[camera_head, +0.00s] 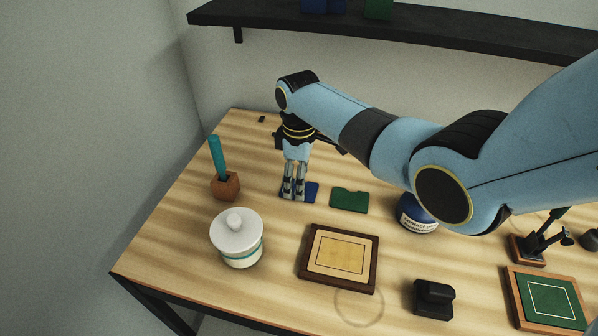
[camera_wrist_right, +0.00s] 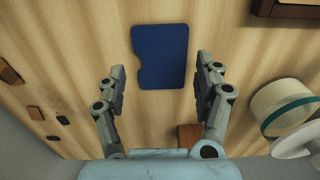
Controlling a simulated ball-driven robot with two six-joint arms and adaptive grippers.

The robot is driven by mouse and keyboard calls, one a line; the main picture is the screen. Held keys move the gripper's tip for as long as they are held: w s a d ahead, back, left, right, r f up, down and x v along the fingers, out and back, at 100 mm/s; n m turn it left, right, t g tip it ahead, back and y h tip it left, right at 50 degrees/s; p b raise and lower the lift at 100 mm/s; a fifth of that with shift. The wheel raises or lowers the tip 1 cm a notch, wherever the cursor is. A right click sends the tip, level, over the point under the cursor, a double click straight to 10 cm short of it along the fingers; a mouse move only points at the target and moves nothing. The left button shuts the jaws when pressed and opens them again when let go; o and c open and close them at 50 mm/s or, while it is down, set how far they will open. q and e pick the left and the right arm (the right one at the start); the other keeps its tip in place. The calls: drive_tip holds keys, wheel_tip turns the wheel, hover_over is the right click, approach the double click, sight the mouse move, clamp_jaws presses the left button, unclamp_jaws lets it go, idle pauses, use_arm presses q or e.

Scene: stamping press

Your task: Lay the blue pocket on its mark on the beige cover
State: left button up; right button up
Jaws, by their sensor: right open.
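The blue pocket (camera_head: 312,190) lies flat on the wooden table, partly hidden behind my right gripper (camera_head: 293,190) in the head view. In the right wrist view the whole blue pocket (camera_wrist_right: 162,52) shows, with a notch in its left edge. My right gripper (camera_wrist_right: 158,68) is open and points down, its two fingers apart on either side of the pocket's near part, with nothing held. The beige cover (camera_head: 340,255) lies in a dark brown tray, nearer than the pocket and to its right, with a thin dark outlined mark on it. My left gripper is not in view.
A green pocket (camera_head: 349,199) lies right of the blue one. A white lidded jar (camera_head: 237,240) and a wooden holder (camera_head: 225,186) with a teal stick stand left. A dark blue jar (camera_head: 416,215), black block (camera_head: 433,299) and green framed panel (camera_head: 549,302) are right. Table between is clear.

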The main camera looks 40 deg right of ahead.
wheel_tip(320, 180, down, 2)
drive_tip(key=shift+s+f+b, duration=0.1)
drive_tip(key=shift+f+b, duration=0.1)
drive_tip(key=shift+b, duration=0.6)
drive_tip(key=shift+r+p, duration=0.3)
drive_tip(key=shift+c, duration=1.4)
drive_tip(key=c, duration=0.4)
drive_tip(key=shift+r, duration=0.1)
drive_tip(key=shift+c, duration=0.5)
wheel_tip(320, 180, up, 2)
drive_tip(key=p, duration=0.3)
drive_tip(key=shift+r, duration=0.25)
drive_tip(key=shift+r+p, duration=0.55)
drive_tip(key=shift+r, duration=0.65)
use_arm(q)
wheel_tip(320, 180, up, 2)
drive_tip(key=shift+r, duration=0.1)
